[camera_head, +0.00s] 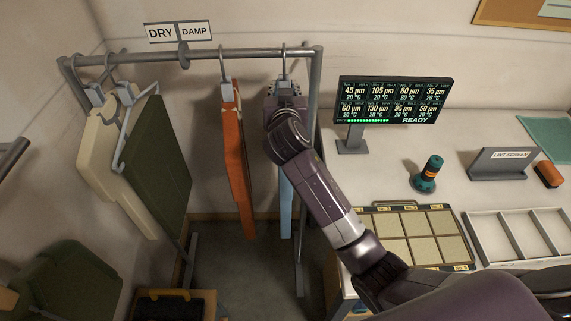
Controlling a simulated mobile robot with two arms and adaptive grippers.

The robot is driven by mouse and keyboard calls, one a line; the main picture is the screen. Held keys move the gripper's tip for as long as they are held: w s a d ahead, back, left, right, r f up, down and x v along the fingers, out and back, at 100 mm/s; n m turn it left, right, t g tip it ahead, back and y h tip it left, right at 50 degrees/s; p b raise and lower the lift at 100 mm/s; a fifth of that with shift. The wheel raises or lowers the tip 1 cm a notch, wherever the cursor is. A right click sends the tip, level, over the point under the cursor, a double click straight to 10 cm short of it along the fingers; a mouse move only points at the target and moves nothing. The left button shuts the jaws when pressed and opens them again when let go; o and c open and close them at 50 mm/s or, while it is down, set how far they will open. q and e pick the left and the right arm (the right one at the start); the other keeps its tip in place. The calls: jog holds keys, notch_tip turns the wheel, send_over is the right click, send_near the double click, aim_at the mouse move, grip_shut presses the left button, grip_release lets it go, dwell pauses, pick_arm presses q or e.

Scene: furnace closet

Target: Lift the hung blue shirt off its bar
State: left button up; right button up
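The blue shirt (286,205) hangs at the right end of the grey bar (255,53), mostly hidden behind my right arm; a narrow blue strip shows below. Its hanger hook (284,57) is over the bar. My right gripper (284,88) is at the hanger's neck, just under the hook. The arm hides most of the fingers, so I cannot tell whether they are closed on it. My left gripper is not in view.
An orange shirt (238,160) hangs just left of the blue one. Cream (105,160) and dark green (160,165) garments hang further left. A DRY/DAMP sign (178,32) stands above the bar. The rack post (312,110), display (395,100) and tray (455,208) are to the right.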

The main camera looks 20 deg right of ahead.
aim_at(284, 81)
grip_shut()
jog(key=shift+r, duration=0.1)
jog(key=shift+r, duration=0.1)
jog(key=shift+r+p, duration=0.3)
jog(key=shift+p, duration=0.15)
jog(key=shift+s+a+r+p, duration=0.1)
jog(key=shift+s+r+p, duration=0.25)
jog(key=shift+r+p, duration=0.45)
jog(key=shift+r, duration=0.1)
jog(key=shift+s+a+r+p, duration=0.2)
jog(key=shift+s+r+p, duration=0.2)
jog(key=shift+s, duration=0.25)
